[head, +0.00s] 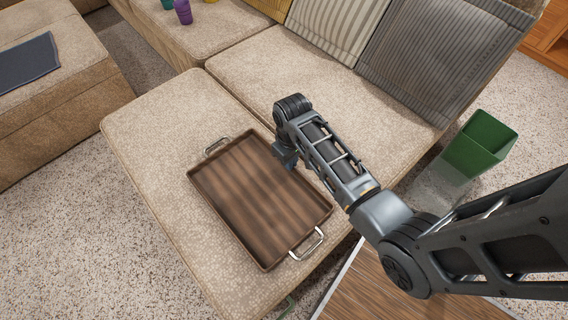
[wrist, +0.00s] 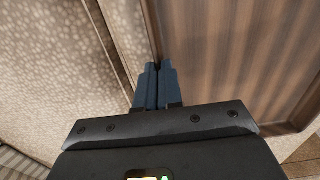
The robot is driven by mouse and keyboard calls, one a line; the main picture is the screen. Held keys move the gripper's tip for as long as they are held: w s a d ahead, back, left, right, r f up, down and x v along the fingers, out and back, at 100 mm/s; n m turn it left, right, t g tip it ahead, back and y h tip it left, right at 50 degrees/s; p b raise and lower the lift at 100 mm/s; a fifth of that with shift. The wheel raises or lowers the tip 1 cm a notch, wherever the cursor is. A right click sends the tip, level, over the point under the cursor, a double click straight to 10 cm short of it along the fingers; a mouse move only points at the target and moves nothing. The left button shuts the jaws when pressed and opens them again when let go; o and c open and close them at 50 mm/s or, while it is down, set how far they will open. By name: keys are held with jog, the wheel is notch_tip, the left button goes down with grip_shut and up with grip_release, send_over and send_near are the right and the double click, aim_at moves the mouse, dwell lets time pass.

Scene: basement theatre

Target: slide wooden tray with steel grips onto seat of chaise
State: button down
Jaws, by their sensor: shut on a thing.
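The wooden tray (head: 258,195) is brown and rectangular, with a steel grip at each short end. It lies on the beige seat of the chaise (head: 165,130), and its near end reaches close to the seat's front edge. My gripper (head: 286,158) is at the tray's right long side, partly hidden by my arm in the head view. In the wrist view, the blue fingers of my gripper (wrist: 157,70) are close together on the rim of the tray (wrist: 235,55). The contact beneath the fingers is hidden.
Striped cushions (head: 335,25) lean at the back of the sofa. A green bin (head: 480,145) stands on the carpet at right. A wooden surface (head: 375,290) is at the lower right. Purple (head: 183,11) and green cups stand at the far seat. An ottoman with a dark cloth (head: 28,62) is at left.

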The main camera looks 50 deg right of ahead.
jog(key=shift+s+d+p, duration=0.2)
jog(key=shift+s+d, duration=0.05)
jog(key=shift+d, duration=1.15)
jog(key=shift+s+d+p, duration=0.2)
jog(key=shift+d, duration=1.2)
jog(key=shift+s+d, duration=0.2)
jog(key=shift+d, duration=1)
jog(key=shift+s+d, duration=0.15)
jog(key=shift+d, duration=1.05)
jog(key=shift+s+d, duration=0.2)
jog(key=shift+d, duration=1)
jog(key=shift+s+d, duration=0.2)
jog(key=shift+d, duration=1.15)
jog(key=shift+s+d+b, duration=0.25)
jog(key=shift+d+b, duration=0.15)
jog(key=shift+d, duration=1.25)
jog(key=shift+s+d+b, duration=0.3)
jog(key=shift+d+b, duration=0.1)
jog(key=shift+d, duration=1.2)
jog(key=shift+s+d+b, duration=0.25)
jog(key=shift+d+b, duration=0.15)
jog(key=shift+d, duration=1.35)
